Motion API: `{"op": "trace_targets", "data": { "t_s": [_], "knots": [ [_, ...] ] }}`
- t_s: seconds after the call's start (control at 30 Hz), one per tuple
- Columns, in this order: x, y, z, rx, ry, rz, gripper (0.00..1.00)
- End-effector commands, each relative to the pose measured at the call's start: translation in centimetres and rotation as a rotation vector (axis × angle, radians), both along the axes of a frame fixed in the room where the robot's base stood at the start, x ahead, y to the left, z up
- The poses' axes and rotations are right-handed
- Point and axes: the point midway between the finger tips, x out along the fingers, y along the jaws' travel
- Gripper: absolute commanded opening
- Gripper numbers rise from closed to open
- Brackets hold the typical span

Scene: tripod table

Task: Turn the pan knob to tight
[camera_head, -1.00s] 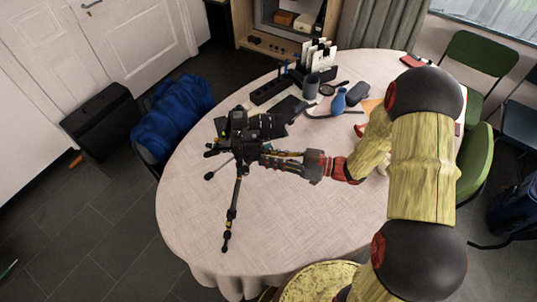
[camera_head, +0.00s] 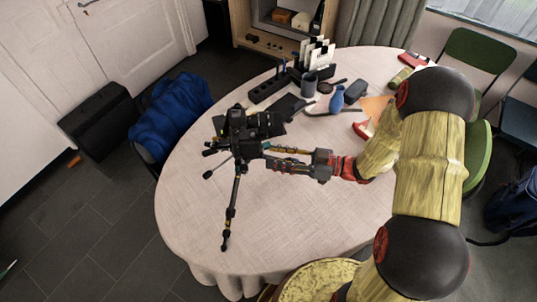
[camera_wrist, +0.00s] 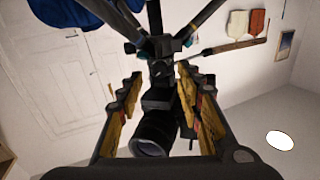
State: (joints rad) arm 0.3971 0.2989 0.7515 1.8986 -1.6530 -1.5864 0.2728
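A black camera (camera_head: 262,123) sits on a black tripod (camera_head: 236,195) standing on the table. The tripod head (camera_head: 243,147) is below the camera; it also shows in the wrist view (camera_wrist: 160,72), with the camera lens (camera_wrist: 153,138) nearer to me. Small dark knobs (camera_head: 209,151) show on the head's left side; I cannot tell which is the pan knob. My gripper (camera_head: 267,157) is open, with its fingers reaching left to the tripod head. In the wrist view my gripper (camera_wrist: 160,78) has its fingers apart on either side of the head and camera. I cannot tell whether they touch anything.
The round table (camera_head: 290,225) has a clear front part. A chair with a blue jacket (camera_head: 172,115) stands at left.

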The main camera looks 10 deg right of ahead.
Motion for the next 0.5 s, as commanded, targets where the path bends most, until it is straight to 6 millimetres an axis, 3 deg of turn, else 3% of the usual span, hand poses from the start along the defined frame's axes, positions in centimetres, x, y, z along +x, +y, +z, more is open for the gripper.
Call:
{"op": "trace_targets", "data": {
  "t_s": [0.2,0.5],
  "knots": [
    [-1.2,-4.4,0.0,0.001,0.000,-0.005,0.36],
    [-2.5,-8.0,0.0,0.001,0.000,-0.002,0.36]
  ]
}}
